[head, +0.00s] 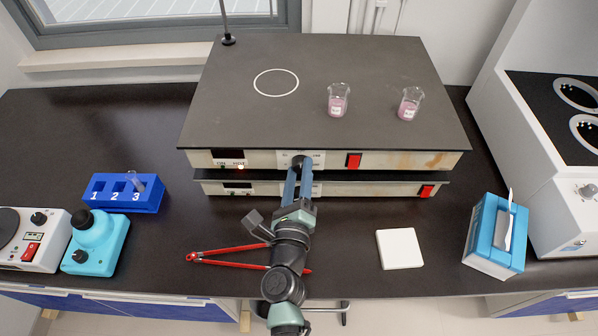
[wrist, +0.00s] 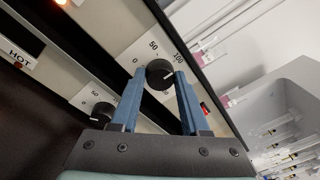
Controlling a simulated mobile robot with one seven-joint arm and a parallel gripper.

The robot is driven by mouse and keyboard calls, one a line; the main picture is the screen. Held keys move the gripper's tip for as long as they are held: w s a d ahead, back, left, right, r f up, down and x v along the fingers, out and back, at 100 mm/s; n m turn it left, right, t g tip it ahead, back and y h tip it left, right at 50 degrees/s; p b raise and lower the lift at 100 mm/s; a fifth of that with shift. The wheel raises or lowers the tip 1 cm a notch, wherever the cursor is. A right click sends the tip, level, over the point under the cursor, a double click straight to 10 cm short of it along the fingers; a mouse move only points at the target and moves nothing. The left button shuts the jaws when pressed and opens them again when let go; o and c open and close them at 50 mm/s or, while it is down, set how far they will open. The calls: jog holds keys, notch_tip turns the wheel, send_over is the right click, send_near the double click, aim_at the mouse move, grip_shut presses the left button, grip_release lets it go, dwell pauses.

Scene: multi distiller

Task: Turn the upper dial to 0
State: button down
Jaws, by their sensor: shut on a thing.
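Two hotplates are stacked on the bench. The upper dial (wrist: 160,74) is a round black knob on the upper hotplate's front (head: 330,160). Its printed scale of 0, 50 and 100 shows in the wrist view, with 0 at the left and 100 at the right. A light mark shows on the knob's right part; its exact reading is unclear. My gripper (wrist: 158,76) is shut on the upper dial, one blue finger at each side. In the head view my gripper (head: 299,166) hides most of the dial. The lower dial (wrist: 102,113) sits on the lower hotplate, left of my fingers.
Two beakers (head: 338,102) (head: 409,105) with pink liquid stand on the upper plate. Red tongs (head: 225,255) lie under my arm. A white tile (head: 399,249) and tissue box (head: 495,235) are right. A blue rack (head: 123,193) is left. An orange lamp (wrist: 62,2) glows.

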jog(key=n+b, duration=0.1)
jog(key=n, duration=0.6)
jog(key=shift+f+t+b, duration=0.15)
jog(key=shift+t+b, duration=0.15)
jog(key=shift+b, duration=0.05)
jog(key=n+y+b, duration=0.1)
jog(key=n+b, duration=0.1)
jog(key=n, duration=0.4)
jog(key=shift+d+f+n, duration=0.1)
jog(key=shift+f+n, duration=0.05)
jog(key=shift+n, duration=0.25)
jog(key=n+b, duration=0.3)
jog(key=n+y+b, duration=0.1)
jog(key=n+b, duration=0.2)
jog(key=n, duration=0.1)
jog(key=shift+f+t, duration=0.15)
jog(key=shift+t, duration=0.15)
jog(key=n+b, duration=0.4)
jog(key=b, duration=0.1)
jog(key=shift+d+r+n+y, duration=0.1)
jog(key=shift+r+n+y, duration=0.1)
jog(key=shift+n+y, duration=0.1)
jog(key=shift+b, duration=0.3)
